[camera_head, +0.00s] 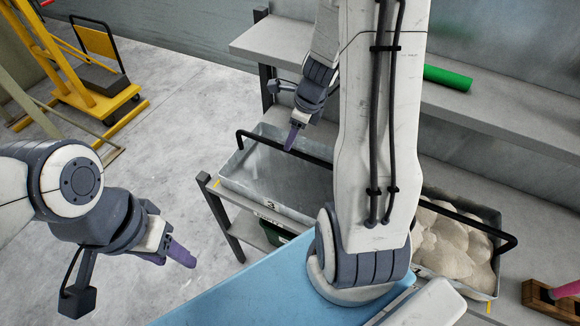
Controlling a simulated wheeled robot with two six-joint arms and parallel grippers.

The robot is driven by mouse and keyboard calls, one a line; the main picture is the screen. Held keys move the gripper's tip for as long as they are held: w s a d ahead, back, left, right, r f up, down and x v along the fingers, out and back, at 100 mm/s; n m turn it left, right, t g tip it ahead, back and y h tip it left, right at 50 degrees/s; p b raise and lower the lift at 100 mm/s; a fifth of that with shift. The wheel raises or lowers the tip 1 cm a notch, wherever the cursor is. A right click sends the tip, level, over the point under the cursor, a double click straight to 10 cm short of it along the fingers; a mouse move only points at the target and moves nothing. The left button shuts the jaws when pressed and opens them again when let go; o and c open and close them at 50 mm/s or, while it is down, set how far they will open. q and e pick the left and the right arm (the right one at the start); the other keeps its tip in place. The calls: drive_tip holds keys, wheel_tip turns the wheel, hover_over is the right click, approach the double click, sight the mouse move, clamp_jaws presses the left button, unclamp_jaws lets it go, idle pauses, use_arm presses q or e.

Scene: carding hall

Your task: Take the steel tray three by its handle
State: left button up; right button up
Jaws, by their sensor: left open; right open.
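The steel tray three (262,178), marked with a 3 on its front rim, sits on a grey rack in the middle of the view. The visible part of its inside looks empty. Its black bar handle (258,140) stands up across the tray; my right arm hides its right part. My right gripper (291,141) is open and points down at the handle, its finger overlapping the bar in the picture. I cannot tell whether they touch. My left gripper (178,252) is open and empty, in front of the rack to the lower left.
A second tray (494,222) with a black handle holds pale fibre to the right. A grey shelf (475,112) with a green roll (447,78) runs behind. A yellow trolley (85,85) stands at the upper left. Open floor (175,110) lies left of the rack.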

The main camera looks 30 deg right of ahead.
drive_tip(key=shift+s+d+f+m, duration=0.1)
drive_tip(key=shift+d+f+m, duration=0.2)
drive_tip(key=shift+d, duration=0.1)
drive_tip(key=shift+d+f+m, duration=0.15)
drive_tip(key=shift+d+m, duration=0.15)
drive_tip(key=shift+d, duration=0.1)
drive_tip(key=b+x, duration=0.1)
drive_tip(key=x, duration=0.3)
drive_tip(key=shift+d, duration=0.15)
drive_tip(key=b+x, duration=0.3)
drive_tip(key=x, duration=0.3)
drive_tip(key=shift+s, duration=0.15)
clamp_jaws()
idle(0.3)
